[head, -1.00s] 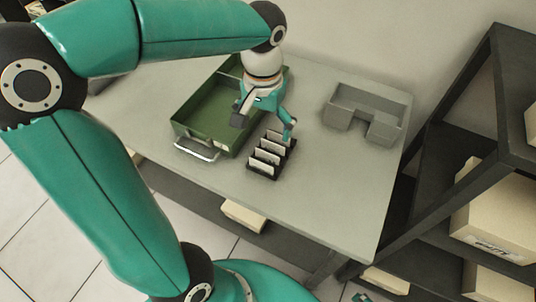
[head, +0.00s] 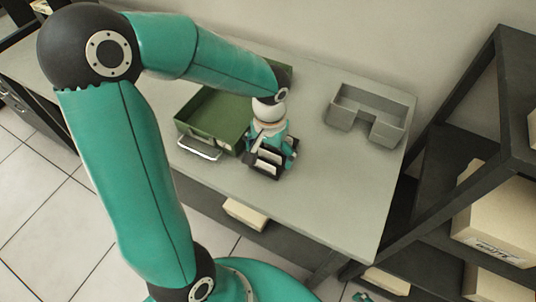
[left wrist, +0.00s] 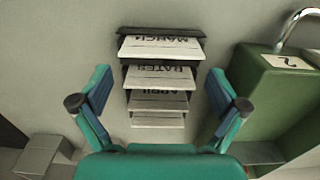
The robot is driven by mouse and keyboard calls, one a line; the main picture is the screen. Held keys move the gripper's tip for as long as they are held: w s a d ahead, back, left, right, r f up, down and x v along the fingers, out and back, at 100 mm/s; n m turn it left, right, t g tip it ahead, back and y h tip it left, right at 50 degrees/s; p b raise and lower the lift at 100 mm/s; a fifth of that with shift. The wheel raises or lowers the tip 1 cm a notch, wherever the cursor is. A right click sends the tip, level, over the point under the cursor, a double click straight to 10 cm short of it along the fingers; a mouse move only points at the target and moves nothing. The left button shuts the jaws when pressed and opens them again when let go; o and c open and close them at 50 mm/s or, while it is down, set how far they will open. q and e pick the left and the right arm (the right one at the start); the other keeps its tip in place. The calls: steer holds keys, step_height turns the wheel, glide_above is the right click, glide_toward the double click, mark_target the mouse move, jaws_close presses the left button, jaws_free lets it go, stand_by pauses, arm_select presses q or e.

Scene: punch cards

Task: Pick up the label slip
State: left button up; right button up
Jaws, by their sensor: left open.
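A dark rack (head: 258,174) on the grey table holds several upright white cards (head: 270,157). In the left wrist view the rack's dark back edge (left wrist: 160,32) and the cards show printed words. The front one reads MARCH (left wrist: 160,47), another seems to read RATES (left wrist: 160,76), and one behind reads APRIL (left wrist: 158,99). I cannot tell which is the label slip. My left gripper (head: 273,150) is open over the rack, its fingers apart on either side of the card row (left wrist: 160,110). It holds nothing. Only a small teal piece, perhaps my right gripper, shows at the bottom edge.
A green open drawer box (head: 212,122) with a metal handle (head: 199,148) stands just left of the rack. A grey notched tray (head: 368,113) stands at the back right. The table's right front is clear. A dark shelf with boxes (head: 500,215) stands right.

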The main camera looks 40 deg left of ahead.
arm_select(q)
steer(key=c, duration=0.8)
steer(key=shift+r, duration=0.15)
